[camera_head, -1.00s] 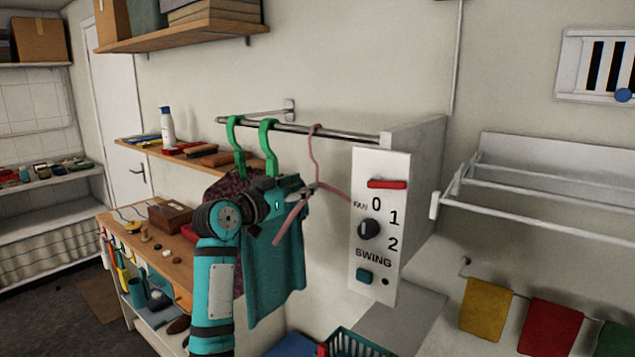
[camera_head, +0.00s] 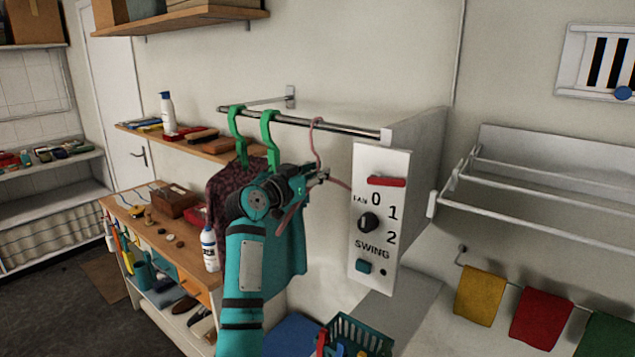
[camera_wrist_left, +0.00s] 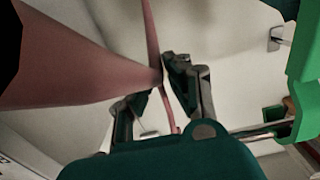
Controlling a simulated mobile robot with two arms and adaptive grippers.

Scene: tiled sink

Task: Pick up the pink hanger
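The pink hanger (camera_head: 317,142) hangs by its hook from the metal rod, to the right of two green hangers. My left gripper (camera_head: 322,177) is at its neck, just below the hook, and my arm hides part of the hanger's body. In the left wrist view the pink hanger (camera_wrist_left: 80,65) is close and large, its neck passing between the two fingers of my left gripper (camera_wrist_left: 160,82). The fingers stand apart on either side of it; firm contact is not visible. My right gripper is not in view.
The rod (camera_head: 340,131) ends at a white panel (camera_head: 378,220) with a knob, close right of the hanger. Green hangers (camera_head: 268,140) carry a teal garment (camera_head: 296,255) and a dark patterned one. A teal basket (camera_head: 365,335) stands below. A drying rack (camera_head: 540,185) is at right.

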